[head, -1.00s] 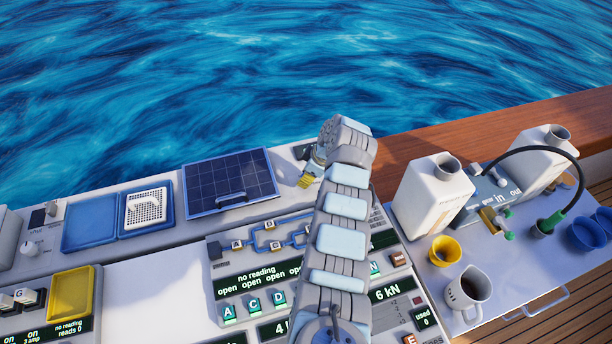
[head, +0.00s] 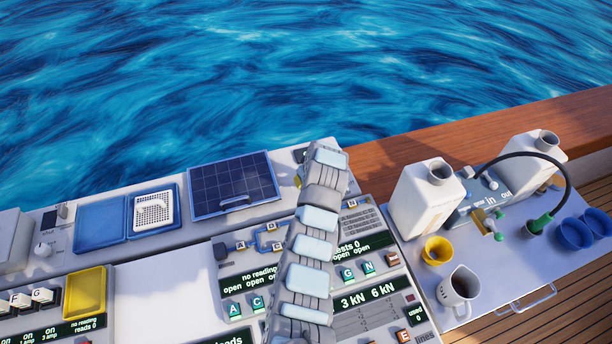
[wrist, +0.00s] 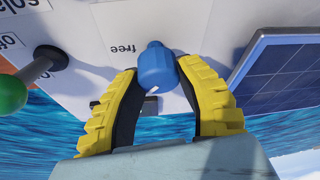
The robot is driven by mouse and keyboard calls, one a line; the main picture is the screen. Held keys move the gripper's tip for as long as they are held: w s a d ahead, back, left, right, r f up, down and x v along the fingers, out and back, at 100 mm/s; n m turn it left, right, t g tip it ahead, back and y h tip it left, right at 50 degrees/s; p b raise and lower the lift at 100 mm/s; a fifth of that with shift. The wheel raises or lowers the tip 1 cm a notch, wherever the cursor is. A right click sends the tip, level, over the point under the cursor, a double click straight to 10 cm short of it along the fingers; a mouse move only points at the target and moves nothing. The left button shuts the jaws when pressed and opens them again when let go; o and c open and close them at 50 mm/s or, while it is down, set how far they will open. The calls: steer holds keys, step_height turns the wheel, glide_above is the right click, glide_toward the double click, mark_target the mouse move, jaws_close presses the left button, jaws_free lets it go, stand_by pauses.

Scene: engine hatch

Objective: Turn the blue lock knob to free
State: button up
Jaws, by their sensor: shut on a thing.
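The blue lock knob (wrist: 157,75) shows in the wrist view, on a white panel. It sits between the tips of the yellow, black-lined fingers of my gripper (wrist: 158,68), which is shut on it. A small white mark shows on the knob's near edge. The printed word "free" (wrist: 122,49) is beside the knob, up and to the left, on the panel. In the head view my arm hides the knob and nearly all of the gripper; only a sliver of yellow shows beside the arm.
A solar panel (wrist: 282,75) is right of the knob in the wrist view. A green-tipped lever (wrist: 10,92) with a dark stem is at the left. In the head view, white jugs (head: 424,195) and cups stand at the right. The blue trays (head: 100,228) lie at the left.

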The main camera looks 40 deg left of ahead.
steer(key=m, duration=0.2)
steer(key=m+t+p, duration=0.1)
steer(key=m, duration=0.1)
steer(key=shift+m+t+h, duration=0.3)
steer(key=shift+h, duration=0.1)
steer(key=m, duration=0.2)
steer(key=m+t+h, duration=0.1)
steer(key=m, duration=0.2)
steer(key=shift+d+f+h+b, duration=0.1)
steer(key=shift+h+b, duration=0.2)
steer(key=shift+b, duration=0.05)
steer(key=shift+m, duration=0.3)
steer(key=o, duration=1.2)
steer(key=shift+w, duration=0.1)
steer(key=shift+v, duration=6.05)
